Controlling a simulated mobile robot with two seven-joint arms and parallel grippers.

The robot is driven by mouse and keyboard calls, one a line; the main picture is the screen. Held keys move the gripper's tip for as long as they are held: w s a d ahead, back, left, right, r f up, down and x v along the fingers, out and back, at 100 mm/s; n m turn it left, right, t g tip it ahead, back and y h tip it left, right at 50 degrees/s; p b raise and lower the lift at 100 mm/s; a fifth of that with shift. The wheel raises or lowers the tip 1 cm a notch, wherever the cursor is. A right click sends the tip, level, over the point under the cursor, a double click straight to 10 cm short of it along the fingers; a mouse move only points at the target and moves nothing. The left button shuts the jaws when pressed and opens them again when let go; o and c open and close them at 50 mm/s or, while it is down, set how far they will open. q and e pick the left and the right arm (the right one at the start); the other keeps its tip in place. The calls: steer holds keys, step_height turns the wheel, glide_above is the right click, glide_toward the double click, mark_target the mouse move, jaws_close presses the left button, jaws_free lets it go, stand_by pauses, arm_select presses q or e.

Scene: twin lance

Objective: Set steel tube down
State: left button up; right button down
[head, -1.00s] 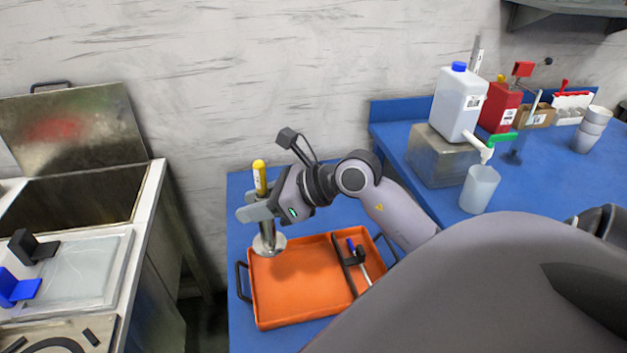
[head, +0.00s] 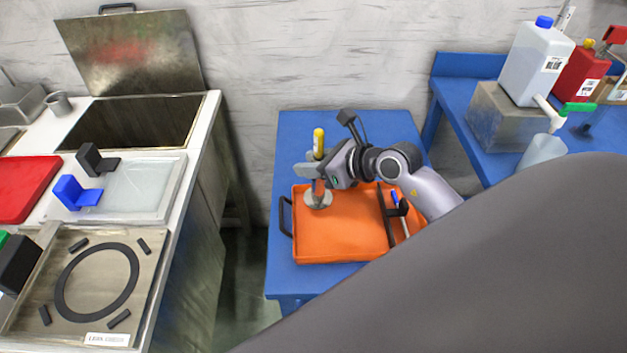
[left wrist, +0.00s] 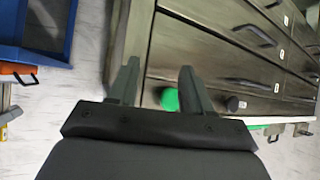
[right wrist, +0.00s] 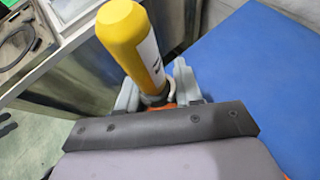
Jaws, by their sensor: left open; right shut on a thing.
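My right gripper (head: 316,172) is shut on an upright steel tube, above the far left corner of an orange tray (head: 338,232). The tube's yellow top (head: 318,143) sticks up above the fingers. Its round steel foot (head: 318,200) shows below, over the tray; I cannot tell if it touches. In the right wrist view the yellow top (right wrist: 122,32) with a white label rises between the fingers (right wrist: 157,90), and the tube's lower part is hidden. My left gripper (left wrist: 158,82) is open and empty in its wrist view, facing a drawer cabinet (left wrist: 230,50). It is not in the head view.
A rack with a blue-tipped tool (head: 396,212) is in the tray's right part. A bench with an open basin (head: 135,122) stands left, across a gap. A white jug (head: 533,65) stands right.

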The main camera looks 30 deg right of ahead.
mark_target(321, 184)
steer(key=shift+f+b, duration=0.35)
steer(key=shift+f, duration=2.5)
steer(key=shift+f, duration=0.1)
steer(key=c, duration=0.8)
jaws_free()
steer(key=shift+o, duration=0.2)
steer(key=v, duration=1.2)
